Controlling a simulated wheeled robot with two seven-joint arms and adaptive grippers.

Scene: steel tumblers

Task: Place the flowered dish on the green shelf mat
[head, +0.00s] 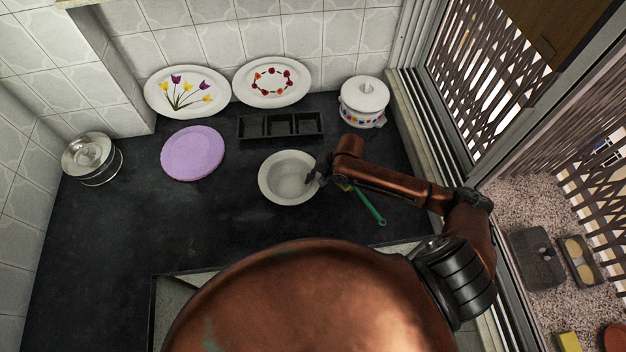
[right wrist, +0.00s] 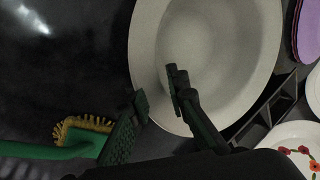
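Two white oval dishes with flowers lean on the tiled wall: one with tulips (head: 183,84) and one with a ring of red flowers (head: 272,80). Part of the red-flowered one shows in the right wrist view (right wrist: 290,135). A plain white bowl (head: 275,190) stands mid-counter; no flowers show on its inside. My right gripper (head: 317,176) is at the bowl's right rim. In the right wrist view its fingers (right wrist: 158,98) are apart, one over the bowl's inside and one outside the rim. Contact cannot be told. No green mat is seen. My left gripper is not in view.
A green brush (head: 370,206) lies beside the gripper. A lilac plate (head: 192,153), dark divided tray (head: 280,136), white lidded pot (head: 363,110) and steel lidded container (head: 92,172) stand around. The window is at right. The counter's left front is clear.

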